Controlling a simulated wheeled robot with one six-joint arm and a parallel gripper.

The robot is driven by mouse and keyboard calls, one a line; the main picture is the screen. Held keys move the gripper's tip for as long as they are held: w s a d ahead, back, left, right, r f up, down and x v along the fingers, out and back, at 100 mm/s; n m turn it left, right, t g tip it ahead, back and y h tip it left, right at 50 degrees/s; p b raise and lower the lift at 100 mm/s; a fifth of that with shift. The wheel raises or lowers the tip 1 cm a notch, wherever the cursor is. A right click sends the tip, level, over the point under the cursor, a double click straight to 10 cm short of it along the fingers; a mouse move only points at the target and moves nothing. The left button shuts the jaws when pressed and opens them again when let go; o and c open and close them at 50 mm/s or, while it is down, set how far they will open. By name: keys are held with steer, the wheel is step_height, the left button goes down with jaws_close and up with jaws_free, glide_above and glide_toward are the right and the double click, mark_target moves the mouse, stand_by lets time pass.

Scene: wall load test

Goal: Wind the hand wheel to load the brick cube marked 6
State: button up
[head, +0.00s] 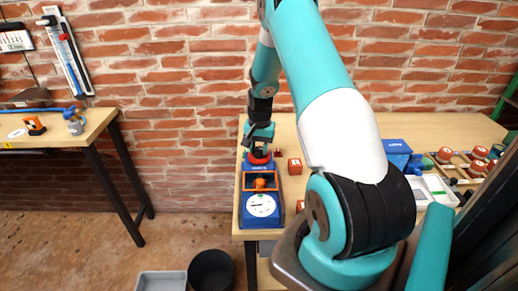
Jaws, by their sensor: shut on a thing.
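A blue load-testing device (246,215) with a white round dial (261,205) stands on the left part of the wooden table. Its red hand wheel (251,159) is at the far end, under my gripper (260,152). My gripper points down and is shut on the hand wheel, partly hiding it. An orange-framed opening in the device's middle holds an orange-red rounded piece (260,183). A red-brown cube (294,166) sits on the table just right of the device, with a pale mark too small to read. I cannot tell which cube is marked 6.
Another red cube (300,206) lies partly hidden by my arm. A blue box (397,146), a white tray (437,185) and several red round pieces (444,154) are at the right. A black bin (212,270) and grey tray (161,281) are on the floor. A brick wall stands behind.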

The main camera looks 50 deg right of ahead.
mark_target(259, 149)
steer(key=m, duration=0.5)
steer(key=shift+b, duration=0.3)
steer(key=shift+m, duration=0.3)
steer(key=o, duration=0.9)
steer(key=shift+o, duration=0.2)
step_height(259, 149, up, 18)
steer(key=b, duration=0.2)
steer(key=shift+s+f, duration=0.15)
steer(key=shift+f, duration=0.05)
steer(key=shift+a, duration=0.15)
